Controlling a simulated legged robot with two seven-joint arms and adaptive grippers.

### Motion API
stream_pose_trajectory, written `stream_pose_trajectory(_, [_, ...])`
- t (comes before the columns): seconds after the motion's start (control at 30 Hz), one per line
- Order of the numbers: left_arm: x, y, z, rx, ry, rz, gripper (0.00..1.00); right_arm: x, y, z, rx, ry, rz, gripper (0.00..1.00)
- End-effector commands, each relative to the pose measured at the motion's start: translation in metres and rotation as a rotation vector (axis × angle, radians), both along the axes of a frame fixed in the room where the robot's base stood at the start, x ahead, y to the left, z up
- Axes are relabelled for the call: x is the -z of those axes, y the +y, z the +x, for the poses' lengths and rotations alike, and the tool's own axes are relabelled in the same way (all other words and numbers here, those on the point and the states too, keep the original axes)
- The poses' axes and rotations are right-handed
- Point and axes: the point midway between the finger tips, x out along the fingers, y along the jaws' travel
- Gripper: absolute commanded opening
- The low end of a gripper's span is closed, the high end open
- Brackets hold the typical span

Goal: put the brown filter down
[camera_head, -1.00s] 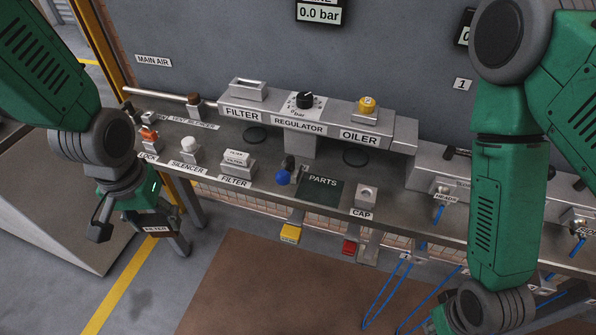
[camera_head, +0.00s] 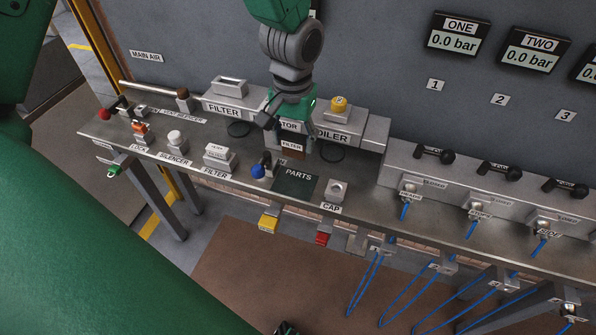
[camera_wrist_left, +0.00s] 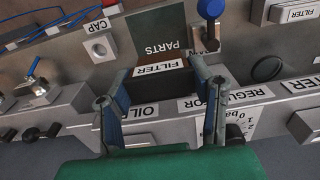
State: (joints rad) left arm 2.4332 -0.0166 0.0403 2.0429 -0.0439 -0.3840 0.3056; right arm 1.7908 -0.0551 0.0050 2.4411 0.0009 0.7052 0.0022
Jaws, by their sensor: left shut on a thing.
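The brown filter (camera_head: 293,154), with a white FILTER label, is between the fingers of my left gripper (camera_head: 291,134). In the left wrist view the gripper (camera_wrist_left: 162,78) is shut on the filter (camera_wrist_left: 160,68), label facing the camera. The dark PARTS mat (camera_head: 291,187) lies just in front of the filter in the head view. In the left wrist view the filter overlaps one edge of the mat (camera_wrist_left: 158,32). I cannot tell whether its underside touches anything.
A blue-knobbed lever (camera_head: 259,170) stands left of the mat, and the CAP block (camera_head: 336,191) stands to its right. The regulator and OILER block (camera_head: 340,117) are close behind the gripper. Another FILTER block (camera_head: 217,153) sits further left on the bench.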

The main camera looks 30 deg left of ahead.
Motion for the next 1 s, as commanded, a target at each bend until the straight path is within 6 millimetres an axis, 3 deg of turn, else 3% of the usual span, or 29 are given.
stream_pose_trajectory(0.2, [0.04,-0.001,0.001,-0.012,0.01,0.004,0.02,0.003,0.0,-0.001,0.0,0.001,0.0,0.0])
stream_pose_trajectory(0.47, [0.062,-0.001,0.0,-0.01,0.007,0.004,0.02,0.005,0.0,-0.001,0.0,0.001,0.0,0.0])
stream_pose_trajectory(0.67, [0.091,-0.001,0.0,-0.011,0.008,0.002,0.02,0.007,0.0,-0.001,0.001,0.001,0.0,0.0])
stream_pose_trajectory(0.97, [0.094,-0.001,0.001,-0.011,0.004,0.003,0.02,0.007,0.0,0.0,0.001,0.001,0.0,0.0])
stream_pose_trajectory(1.0, [0.094,-0.001,0.001,-0.011,0.005,0.003,0.51,0.007,0.0,0.0,0.001,0.001,0.0,0.0])
